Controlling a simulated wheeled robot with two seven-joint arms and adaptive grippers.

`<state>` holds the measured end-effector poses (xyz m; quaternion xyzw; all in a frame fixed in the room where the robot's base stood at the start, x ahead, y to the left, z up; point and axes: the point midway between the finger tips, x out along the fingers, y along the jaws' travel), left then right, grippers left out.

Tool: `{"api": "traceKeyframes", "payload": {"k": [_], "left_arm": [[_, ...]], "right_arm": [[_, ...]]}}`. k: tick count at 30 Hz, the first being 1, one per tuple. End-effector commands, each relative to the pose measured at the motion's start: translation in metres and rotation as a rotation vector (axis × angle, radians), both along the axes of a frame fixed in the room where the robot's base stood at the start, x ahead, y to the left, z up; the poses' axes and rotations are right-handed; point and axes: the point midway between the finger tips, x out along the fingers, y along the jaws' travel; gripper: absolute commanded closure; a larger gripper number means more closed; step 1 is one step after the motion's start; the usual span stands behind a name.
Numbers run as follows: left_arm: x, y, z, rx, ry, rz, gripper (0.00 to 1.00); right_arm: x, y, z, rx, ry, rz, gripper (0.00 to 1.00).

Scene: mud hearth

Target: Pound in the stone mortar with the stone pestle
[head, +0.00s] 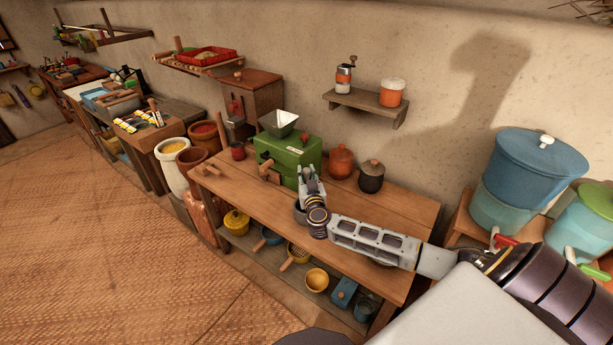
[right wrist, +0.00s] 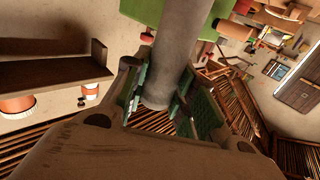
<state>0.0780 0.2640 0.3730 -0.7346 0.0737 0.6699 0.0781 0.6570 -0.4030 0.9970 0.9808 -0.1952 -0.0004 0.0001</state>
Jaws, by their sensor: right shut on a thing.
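The stone pestle (right wrist: 178,45) is a grey cylinder in the right wrist view, held between the green pads of my right gripper (right wrist: 158,98). In the head view my right gripper (head: 308,177) is over the wooden table, in front of the green mill, and the pestle cannot be told apart from it. The stone mortar (head: 299,213) shows as a dark grey rim on the table, mostly hidden behind my gripper and wrist. I cannot tell whether the pestle touches the mortar. My left gripper is not in view.
The green mill (head: 290,152) with a metal hopper stands just behind my gripper. An orange jar (head: 340,162) and a dark jar (head: 371,178) stand to its right. A wall shelf (head: 365,105) is above.

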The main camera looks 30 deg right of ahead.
Motion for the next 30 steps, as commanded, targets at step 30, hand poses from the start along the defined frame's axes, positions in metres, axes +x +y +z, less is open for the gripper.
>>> {"api": "traceKeyframes", "payload": {"k": [30], "left_arm": [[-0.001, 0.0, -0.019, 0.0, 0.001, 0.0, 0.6]], "right_arm": [[0.0, 0.0, -0.058, 0.0, 0.0, 0.0, 0.97]]}}
